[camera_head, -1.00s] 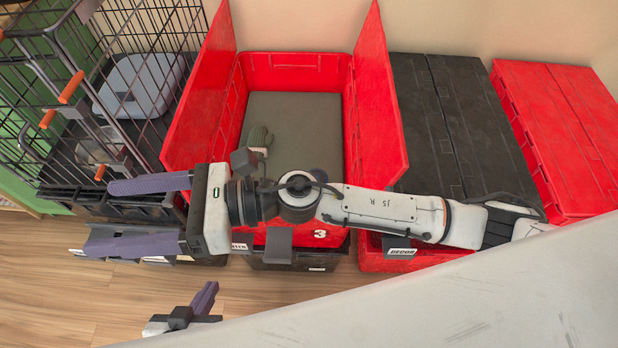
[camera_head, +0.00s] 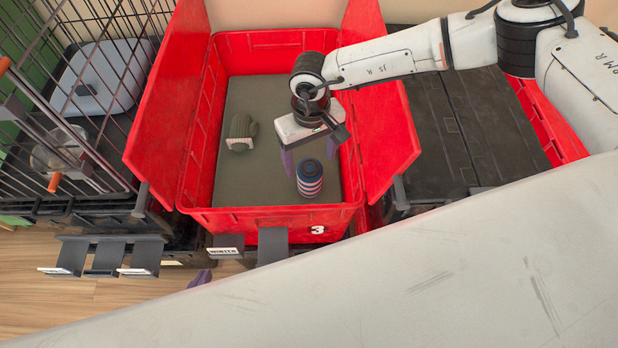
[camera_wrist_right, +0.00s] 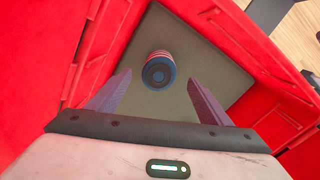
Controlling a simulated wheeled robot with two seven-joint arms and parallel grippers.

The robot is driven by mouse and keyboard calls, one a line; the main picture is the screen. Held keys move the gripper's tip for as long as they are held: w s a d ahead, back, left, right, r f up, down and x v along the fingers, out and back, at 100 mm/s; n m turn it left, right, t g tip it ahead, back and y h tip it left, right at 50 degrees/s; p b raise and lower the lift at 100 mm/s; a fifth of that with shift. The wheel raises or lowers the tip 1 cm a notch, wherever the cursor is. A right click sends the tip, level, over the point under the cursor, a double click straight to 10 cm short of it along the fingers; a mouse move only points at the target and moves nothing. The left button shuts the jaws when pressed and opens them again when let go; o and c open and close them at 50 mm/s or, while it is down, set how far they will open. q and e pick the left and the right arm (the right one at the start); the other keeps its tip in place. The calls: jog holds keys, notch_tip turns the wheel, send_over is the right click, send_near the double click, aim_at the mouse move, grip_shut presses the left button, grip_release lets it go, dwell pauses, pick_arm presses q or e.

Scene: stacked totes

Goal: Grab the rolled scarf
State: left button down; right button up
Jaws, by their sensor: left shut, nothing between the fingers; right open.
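The rolled scarf (camera_head: 310,178), a short roll with red, white and blue stripes, stands on the grey floor of the open red tote (camera_head: 265,217), near its front right. In the right wrist view the scarf (camera_wrist_right: 158,70) shows its dark blue spiral end between and beyond the fingertips. My right gripper (camera_head: 309,158) is open over the tote, pointing down, just behind and above the scarf; its purple fingers also frame the right wrist view (camera_wrist_right: 160,82). No grip on the scarf shows. My left gripper (camera_head: 200,279) is shut; only a purple fingertip shows at the lower left.
A green cactus-like item (camera_head: 240,133) lies left in the tote. The tote's red lid flaps (camera_head: 172,105) stand open on both sides. A wire cage (camera_head: 90,100) is at left, a closed black tote (camera_head: 465,120) at right. A pale surface (camera_head: 430,265) fills the lower right.

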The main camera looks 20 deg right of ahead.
aim_at(310, 168)
jog(key=f, duration=0.3)
jog(key=f+b, duration=0.1)
jog(key=f, duration=0.2)
jog(key=shift+w+f, duration=0.2)
jog(key=shift+f, duration=0.2)
jog(key=c, duration=1.2)
jog(key=shift+r, duration=0.1)
